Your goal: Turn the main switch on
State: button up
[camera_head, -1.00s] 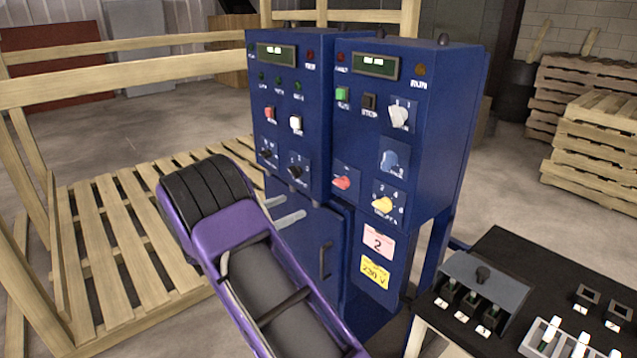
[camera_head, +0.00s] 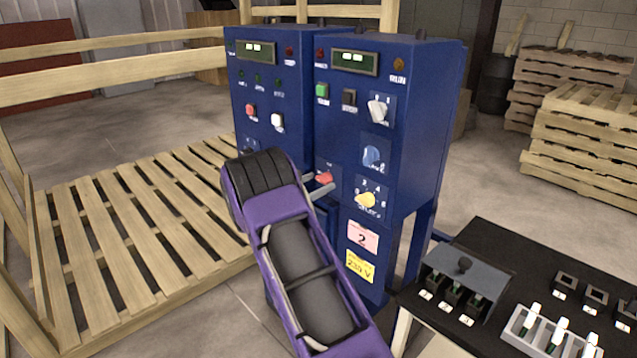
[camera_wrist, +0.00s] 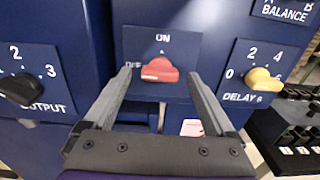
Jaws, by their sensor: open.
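The main switch is a red rotary knob (camera_wrist: 160,70) on a dark plate marked ON at the top and OFF at the left. In the wrist view its long grip lies roughly sideways. It also shows in the head view (camera_head: 324,178) low on the right blue cabinet (camera_head: 420,130). My gripper (camera_wrist: 160,82) is open, with one finger on each side of the knob. The fingers appear apart from it. In the head view my gripper (camera_head: 319,187) is at the knob, its near finger partly covered by my purple arm.
A yellow delay knob (camera_wrist: 262,80) is close on the right, and a black output knob (camera_wrist: 22,88) on the left. A blue knob (camera_head: 372,157) is above the yellow one. A black switch table (camera_head: 490,250) stands at the right front. A wooden rail (camera_head: 110,83) runs at left.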

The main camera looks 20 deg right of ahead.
jog(key=shift+w+d, duration=0.15)
jog(key=shift+d, duration=0.35)
jog(key=c, duration=1.4)
